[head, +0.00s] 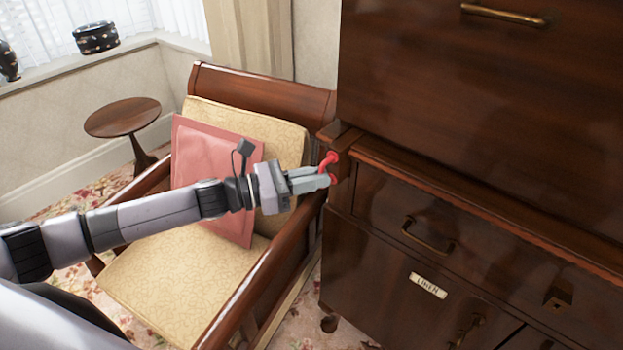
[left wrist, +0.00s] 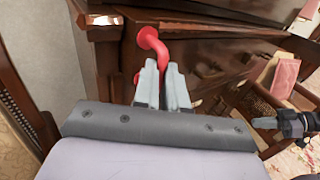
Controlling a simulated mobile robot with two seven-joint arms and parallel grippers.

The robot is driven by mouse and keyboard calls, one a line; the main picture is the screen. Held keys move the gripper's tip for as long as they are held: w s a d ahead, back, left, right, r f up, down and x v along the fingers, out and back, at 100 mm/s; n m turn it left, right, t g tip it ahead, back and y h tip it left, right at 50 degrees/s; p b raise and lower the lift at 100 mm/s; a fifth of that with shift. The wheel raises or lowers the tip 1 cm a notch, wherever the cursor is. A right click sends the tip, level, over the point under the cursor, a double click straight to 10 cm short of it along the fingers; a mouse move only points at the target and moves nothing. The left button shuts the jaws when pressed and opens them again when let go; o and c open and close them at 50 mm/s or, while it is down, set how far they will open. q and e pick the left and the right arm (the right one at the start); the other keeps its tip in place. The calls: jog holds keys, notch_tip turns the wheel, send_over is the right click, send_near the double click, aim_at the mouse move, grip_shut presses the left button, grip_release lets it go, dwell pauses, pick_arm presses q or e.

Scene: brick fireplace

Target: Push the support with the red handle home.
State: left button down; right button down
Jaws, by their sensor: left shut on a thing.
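The support (head: 338,137) is a wooden piece at the left front edge of the dark wooden cabinet, with a red handle (head: 329,159) on its front end. My left gripper (head: 325,181) is at the handle, with its fingers shut on it. In the left wrist view the red handle (left wrist: 151,42) curves from the wood down to my left gripper (left wrist: 162,90). How far the support stands out is hard to tell.
An armchair (head: 225,75) with a pink cushion (head: 195,160) stands directly left of the cabinet, under my left arm. A closed drawer with a brass handle (head: 428,237) and a "LINEN" label (head: 428,285) are on the cabinet front. A round side table (head: 122,116) stands further left.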

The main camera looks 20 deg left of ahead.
aim_at(331, 167)
pick_arm(q)
jog(key=w+b, duration=0.1)
jog(key=w, duration=0.1)
jog(key=w+d+b, duration=0.1)
jog(key=w, duration=0.1)
jog(key=shift+d+f, duration=0.1)
jog(key=shift+d, duration=0.05)
jog(key=shift+r, duration=0.2)
jog(key=c, duration=1.5)
grip_release()
jog(key=shift+c, duration=0.2)
jog(key=o, duration=0.3)
jog(key=shift+w+f, duration=0.1)
jog(key=shift+o, duration=0.2)
